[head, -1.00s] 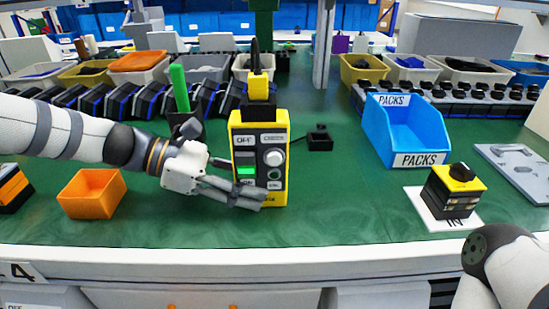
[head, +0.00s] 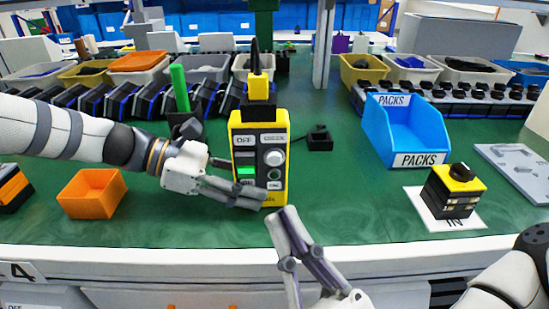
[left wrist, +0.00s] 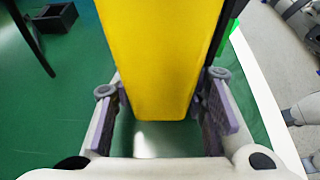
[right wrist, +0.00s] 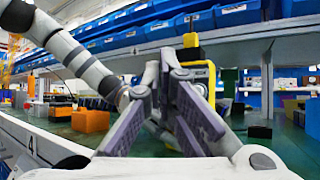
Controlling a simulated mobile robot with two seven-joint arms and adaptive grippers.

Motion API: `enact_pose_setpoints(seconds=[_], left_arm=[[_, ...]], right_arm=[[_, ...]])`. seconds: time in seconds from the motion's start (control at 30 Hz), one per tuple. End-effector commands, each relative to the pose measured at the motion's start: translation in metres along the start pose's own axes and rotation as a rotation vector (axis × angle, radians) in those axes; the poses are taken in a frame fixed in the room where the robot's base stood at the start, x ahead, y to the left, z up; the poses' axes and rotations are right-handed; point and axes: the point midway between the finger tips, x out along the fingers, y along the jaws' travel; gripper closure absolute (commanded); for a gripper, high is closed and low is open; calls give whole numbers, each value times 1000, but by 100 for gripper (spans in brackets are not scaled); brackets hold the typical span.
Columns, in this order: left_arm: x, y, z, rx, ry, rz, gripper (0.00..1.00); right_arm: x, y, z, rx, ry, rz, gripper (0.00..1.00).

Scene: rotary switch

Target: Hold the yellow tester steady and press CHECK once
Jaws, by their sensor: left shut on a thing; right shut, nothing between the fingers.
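The yellow tester (head: 282,189) stands upright on the green bench in the head view. Its front has OFF and CHECK labels along the top, a round pale knob (head: 274,157) and a small lit green window (head: 245,171). My left gripper (head: 254,196) is shut on its lower part; the left wrist view shows fingers on both sides of the yellow body (left wrist: 170,60). My right gripper (head: 280,213) is shut and empty, low in front of the tester and apart from it. In the right wrist view its fingers (right wrist: 170,66) partly hide the tester (right wrist: 203,75).
A yellow plug (head: 258,86) with a black cable sits on top of the tester. An orange bin (head: 92,194) is left, a blue PACKS bin (head: 420,160) right. A black-and-yellow block (head: 453,191) stands on the IN card. The bench between tester and block is clear.

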Motion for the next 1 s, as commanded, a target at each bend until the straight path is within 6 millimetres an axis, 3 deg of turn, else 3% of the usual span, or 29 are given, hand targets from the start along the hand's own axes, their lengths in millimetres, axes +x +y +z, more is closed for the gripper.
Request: enact_pose_setpoints(seconds=[0.37,1.0], left_arm=[[0,0,0,0,1,0,89],[0,0,0,0,1,0,89]], right_arm=[[3,-2,-2,-1,-1,0,100],[58,-42,-42,-2,1,1,100]])
